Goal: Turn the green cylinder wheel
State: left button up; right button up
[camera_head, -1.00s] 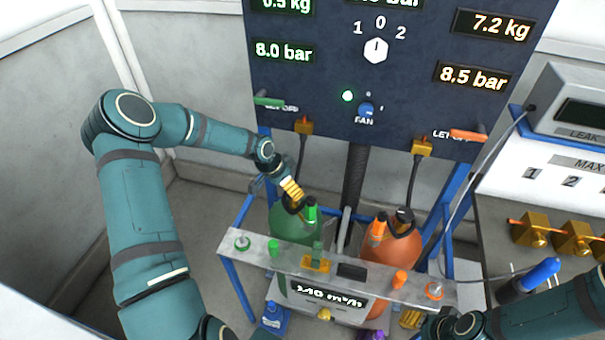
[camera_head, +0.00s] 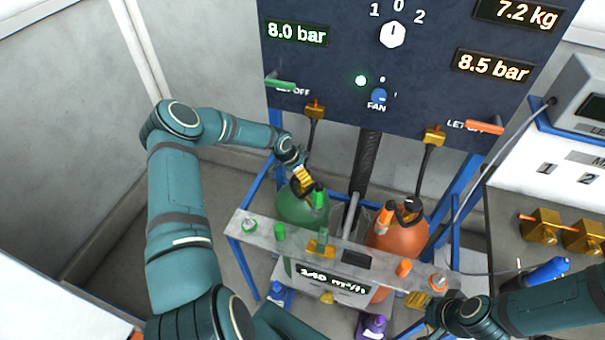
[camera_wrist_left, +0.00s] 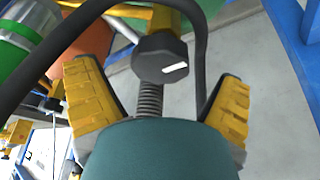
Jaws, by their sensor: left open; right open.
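The green cylinder (camera_head: 297,207) stands in the blue-framed cart, left of the orange cylinder (camera_head: 402,242). My left gripper (camera_head: 303,182) is at its top, and the wheel is hard to make out in the head view. In the left wrist view, a dark faceted knob with a white mark (camera_wrist_left: 160,60), apparently the wheel, lies between and ahead of the spread yellow fingers of my left gripper (camera_wrist_left: 160,80). Gaps show on both sides of the knob. My right gripper (camera_head: 418,301) is open, low at the right by the cart's front; its fingers are partly hidden.
A grey bar (camera_head: 340,257) with green and orange fittings crosses in front of the cylinders. A dark panel (camera_head: 330,72) with readouts stands behind. A black hose (camera_wrist_left: 202,50) arches close around the knob. A bench with brass fittings (camera_head: 541,226) is at right.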

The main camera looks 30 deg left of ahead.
pick_arm(q)
jog(key=shift+x, duration=0.8)
